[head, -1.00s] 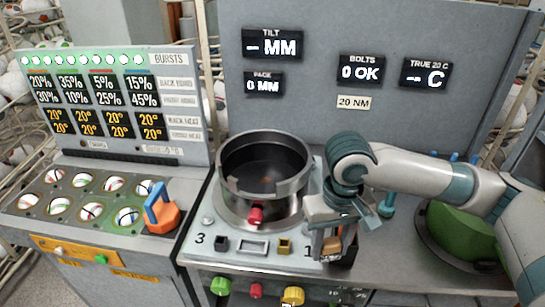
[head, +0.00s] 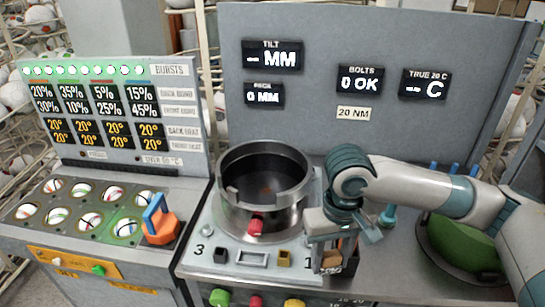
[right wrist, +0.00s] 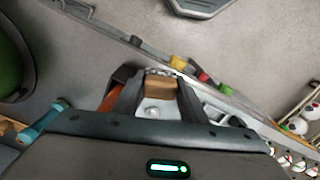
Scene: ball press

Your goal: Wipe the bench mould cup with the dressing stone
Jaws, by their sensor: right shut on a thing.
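The bench mould cup (head: 232,200) is a round, open steel cup with a notched rim and a red knob on its front, standing on the bench in the head view. My right gripper (head: 330,252) is low over the bench, to the right of the cup and apart from it. It is shut on the dressing stone (right wrist: 160,88), a small tan block held between the two fingers in the right wrist view. A dark holder (right wrist: 124,74) is close beside the fingers. In the head view the fingers and wrist partly hide the stone. My left gripper is in neither view.
A green dome (head: 455,240) sits in a round recess at the right, behind my right arm. A panel with displays (head: 366,78) stands behind the bench. An orange and blue tool (head: 160,222) stands on the left unit beside several small balls in wells.

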